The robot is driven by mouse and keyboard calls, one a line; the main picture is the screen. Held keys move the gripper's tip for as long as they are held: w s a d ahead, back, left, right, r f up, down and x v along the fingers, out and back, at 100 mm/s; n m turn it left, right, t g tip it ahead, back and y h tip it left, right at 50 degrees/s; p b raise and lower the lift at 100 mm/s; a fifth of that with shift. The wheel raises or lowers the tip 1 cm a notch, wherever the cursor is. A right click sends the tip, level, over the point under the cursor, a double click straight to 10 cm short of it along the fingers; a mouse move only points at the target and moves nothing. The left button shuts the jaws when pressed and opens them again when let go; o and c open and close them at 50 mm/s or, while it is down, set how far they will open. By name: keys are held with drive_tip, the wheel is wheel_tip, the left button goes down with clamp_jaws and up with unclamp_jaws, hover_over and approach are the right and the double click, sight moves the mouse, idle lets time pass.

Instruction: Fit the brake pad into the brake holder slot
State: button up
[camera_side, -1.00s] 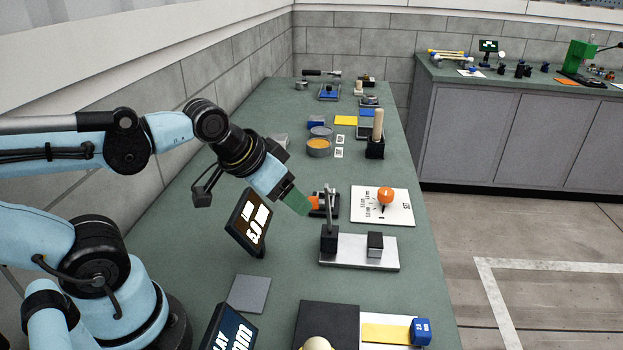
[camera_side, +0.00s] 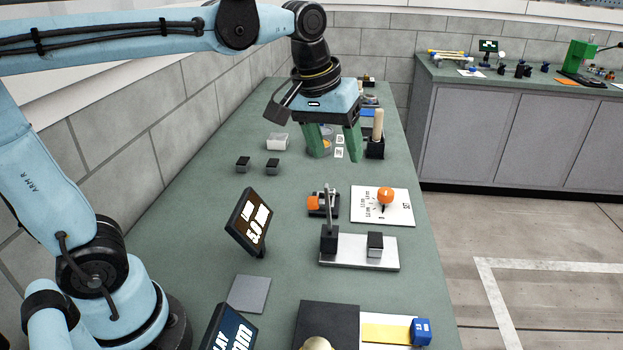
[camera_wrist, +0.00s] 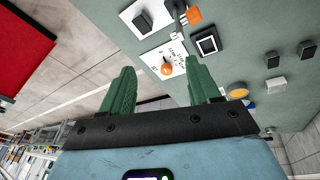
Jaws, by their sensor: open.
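Two small dark blocks, the left one (camera_side: 243,163) and the right one (camera_side: 273,165), lie apart on the bench near the wall. They may be brake pads, but I cannot tell which is meant. They also show at right in the wrist view (camera_wrist: 306,48). A black square frame (camera_wrist: 207,42), possibly the brake holder, lies beside the dial plate. In the side view it is partly hidden behind an upright post. My gripper (camera_side: 339,155) is open and empty, pointing down above the bench, beyond the frame and right of the blocks.
A silver plate (camera_side: 345,262) carries the post and a dark block. The white dial plate (camera_side: 402,215) has an orange knob (camera_side: 386,196). A tilted display (camera_side: 249,222) stands left. A wooden rod (camera_side: 378,124) stands upright in a black base right of my gripper.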

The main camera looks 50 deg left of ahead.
drive_tip(key=w+d+f+n+g, duration=0.3)
drive_tip(key=w+d+n, duration=0.1)
drive_tip(key=w, duration=0.4)
hover_over(376, 238)
wheel_tip(376, 238, down, 4)
drive_tip(key=f, duration=0.8)
drive_tip(key=shift+s+a, duration=0.15)
drive_tip(key=shift+a, duration=0.1)
drive_tip(key=shift+d+f, duration=0.2)
drive_tip(key=shift+f, duration=2.55)
clamp_jaws()
